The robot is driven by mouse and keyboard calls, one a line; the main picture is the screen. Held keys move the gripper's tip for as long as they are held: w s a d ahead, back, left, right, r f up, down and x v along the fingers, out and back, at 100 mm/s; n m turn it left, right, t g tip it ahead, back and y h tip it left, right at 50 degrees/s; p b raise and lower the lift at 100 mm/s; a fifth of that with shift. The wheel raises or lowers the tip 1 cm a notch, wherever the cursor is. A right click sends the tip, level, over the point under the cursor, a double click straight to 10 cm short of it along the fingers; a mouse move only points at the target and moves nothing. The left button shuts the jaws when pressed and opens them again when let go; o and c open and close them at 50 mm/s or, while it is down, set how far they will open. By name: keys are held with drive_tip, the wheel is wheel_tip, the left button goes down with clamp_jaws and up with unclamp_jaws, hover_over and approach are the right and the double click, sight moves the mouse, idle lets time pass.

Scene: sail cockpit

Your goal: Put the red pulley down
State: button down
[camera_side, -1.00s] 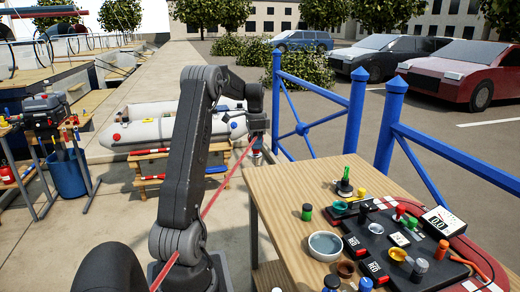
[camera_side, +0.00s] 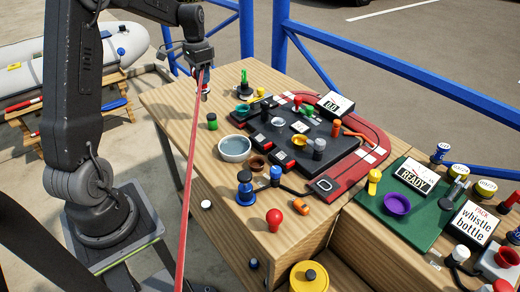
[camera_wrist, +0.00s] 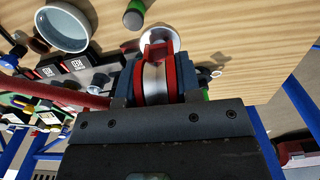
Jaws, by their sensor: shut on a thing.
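The red pulley (camera_wrist: 150,82), red cheeks around a pale metal wheel, is clamped between my gripper's jaws in the wrist view. In the side view my gripper (camera_side: 203,78) points down above the back left part of the wooden table (camera_side: 175,105). Only a little of the pulley (camera_side: 206,91) shows there below the jaws. A red rope (camera_side: 189,170) runs from near the gripper toward the camera. In the wrist view a pale round disc (camera_wrist: 166,34) shows just beyond the pulley; I cannot tell whether they touch.
A green-lidded jar (camera_side: 212,122) and a grey bowl (camera_side: 235,149) stand in front of the gripper. A black board (camera_side: 330,143) with several small parts lies to the right. A blue rail (camera_side: 310,62) runs behind the table. Bare wood lies at the table's left.

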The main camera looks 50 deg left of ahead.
drive_tip(key=d+f, duration=0.2)
drive_tip(key=d, duration=1)
drive_tip(key=w+d+f, duration=0.1)
drive_tip(key=d, duration=1.2)
drive_tip(key=shift+w+d+f+n, duration=0.15)
drive_tip(key=shift+w+f+n, duration=0.15)
drive_tip(key=shift+f, duration=0.05)
drive_tip(key=s+a+r, duration=0.2)
drive_tip(key=a+r, duration=0.1)
drive_tip(key=a, duration=0.6)
drive_tip(key=s+a+r, duration=0.1)
drive_tip(key=a+r, duration=0.3)
drive_tip(key=a, duration=0.6)
drive_tip(key=shift+w+d+f, duration=1.3)
drive_tip(key=shift+w+f, duration=0.05)
drive_tip(key=shift+f, duration=0.5)
drive_tip(key=shift+w+d+f, duration=1.3)
drive_tip(key=shift+d+f, duration=0.05)
drive_tip(key=shift+f, duration=0.5)
drive_tip(key=shift+w+d+f, duration=1.3)
drive_tip(key=shift+w+f, duration=0.05)
drive_tip(key=shift+f, duration=0.5)
drive_tip(key=shift+f, duration=0.2)
